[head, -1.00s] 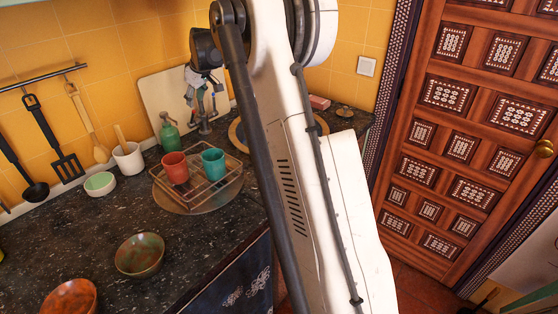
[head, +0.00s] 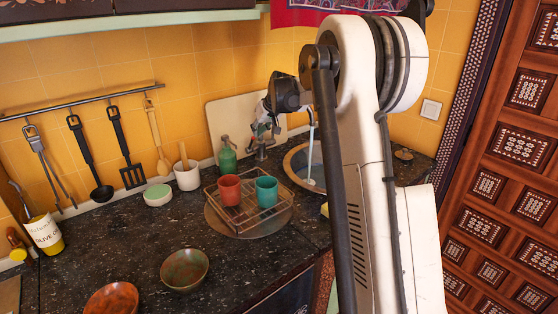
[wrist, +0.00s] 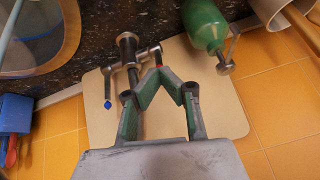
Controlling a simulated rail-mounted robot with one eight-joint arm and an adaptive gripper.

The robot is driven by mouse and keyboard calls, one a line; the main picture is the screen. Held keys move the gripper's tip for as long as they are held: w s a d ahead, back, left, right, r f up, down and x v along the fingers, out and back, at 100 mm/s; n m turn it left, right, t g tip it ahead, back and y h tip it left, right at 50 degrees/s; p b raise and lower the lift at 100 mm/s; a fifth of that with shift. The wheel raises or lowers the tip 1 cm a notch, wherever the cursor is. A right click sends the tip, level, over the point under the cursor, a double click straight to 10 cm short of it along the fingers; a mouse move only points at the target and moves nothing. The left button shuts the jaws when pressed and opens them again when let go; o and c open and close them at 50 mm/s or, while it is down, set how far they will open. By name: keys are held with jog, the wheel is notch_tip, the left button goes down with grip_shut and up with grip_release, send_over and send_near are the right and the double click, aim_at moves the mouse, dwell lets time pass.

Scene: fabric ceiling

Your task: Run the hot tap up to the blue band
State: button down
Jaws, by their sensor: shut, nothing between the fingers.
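The tap (wrist: 127,45) stands behind the basin. In the wrist view it has one lever with a blue tip (wrist: 108,103) and one with a red tip (wrist: 158,54). My gripper (wrist: 160,75) is shut and empty, its fingertips close beside the red-tipped lever; I cannot tell if they touch. In the head view my gripper (head: 263,126) is above the tap base. A pale stream of water (head: 311,150) falls into the round basin (head: 290,160), partly hidden by my arm. The basin rim (wrist: 73,45) also shows in the wrist view.
A green soap bottle (head: 227,160) stands left of the tap. A wire rack (head: 240,222) holds a red cup (head: 230,190) and a teal cup (head: 266,192). A beige board (wrist: 225,115) leans on the tiles behind. Two bowls sit on the front counter.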

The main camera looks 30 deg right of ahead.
aim_at(251, 144)
jog(key=s+d+f+m+t+y+b, duration=0.1)
jog(key=s+d+f+m+t+b, duration=0.25)
jog(key=m, duration=1.15)
jog(key=s+d+f+m+t+y+b, duration=0.1)
jog(key=s+f+m+t+y+b, duration=0.35)
jog(key=m, duration=1.15)
jog(key=w+a, duration=0.1)
jog(key=w, duration=0.1)
jog(key=w+a+h+p, duration=0.1)
jog(key=w, duration=0.1)
jog(key=w+a+h, duration=0.1)
jog(key=w, duration=0.2)
jog(key=shift+f+h+p, duration=0.25)
jog(key=shift+f+p, duration=0.05)
jog(key=shift+p, duration=0.1)
jog(key=shift+w+a+r, duration=0.25)
jog(key=shift+w+r, duration=0.3)
jog(key=shift+w, duration=0.2)
jog(key=shift+w+a+r, duration=0.25)
jog(key=shift+w+r, duration=0.3)
jog(key=shift+w, duration=0.15)
